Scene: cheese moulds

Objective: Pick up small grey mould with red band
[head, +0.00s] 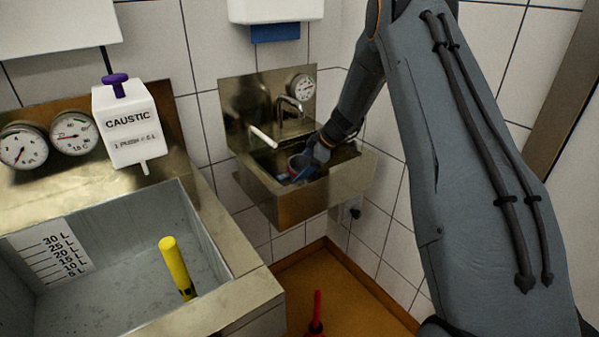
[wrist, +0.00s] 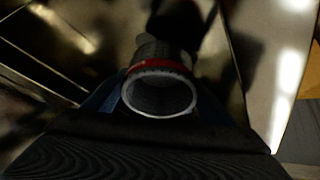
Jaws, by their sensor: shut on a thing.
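The small grey mould with a red band (wrist: 160,93) is in the middle of the wrist view, its round open mouth facing the camera. My gripper (wrist: 160,100) is shut on it, with a blue finger on each side. In the head view my gripper (head: 308,160) is down inside the small steel hand basin (head: 300,203). The mould (head: 295,163) shows there in part beside the blue fingers. Whether the mould touches the basin floor cannot be told.
A tap (head: 289,106) and a gauge (head: 301,87) stand at the back of the basin. At left is a large steel sink (head: 240,292) with a yellow cylinder (head: 177,267) in it and a caustic dispenser (head: 128,125) above. A red handle (head: 317,310) stands up from the floor.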

